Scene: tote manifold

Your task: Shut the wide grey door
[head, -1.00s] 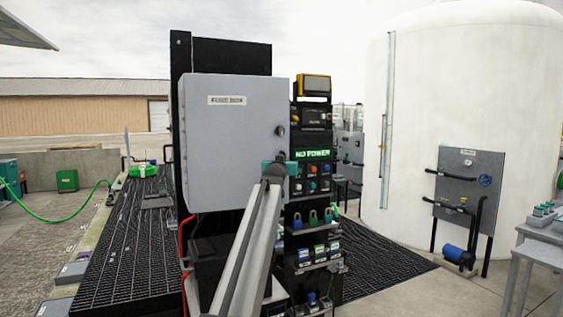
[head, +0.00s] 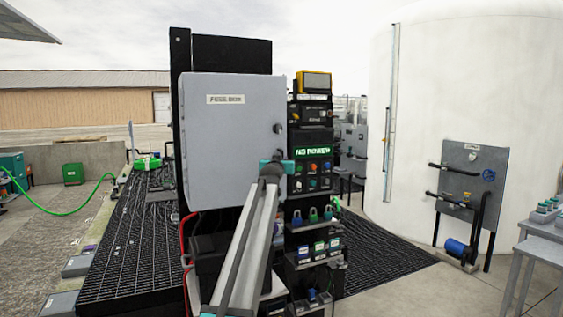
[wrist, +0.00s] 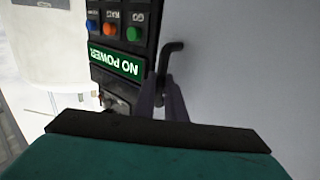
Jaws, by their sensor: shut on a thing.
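The wide grey door (head: 230,140) stands in the middle of the head view, a flat panel with a white label near its top. Its right edge is beside the panel with the NO POWER sign; how far it stands open is hard to tell. It fills the right of the wrist view (wrist: 250,70). A bent black handle (wrist: 171,52) sticks out from it near its edge. My gripper (wrist: 167,100) is shut on this handle, its narrow fingers on either side of the handle's end. In the head view my gripper (head: 277,164) is at the door's lower right.
The black control panel (head: 313,153), with coloured buttons and shelves of padlocks, is close to the door's right edge. A black grating (head: 130,245) lies left. A white tank (head: 460,90), a grey pipe panel (head: 473,165) and a table (head: 540,240) are on the right.

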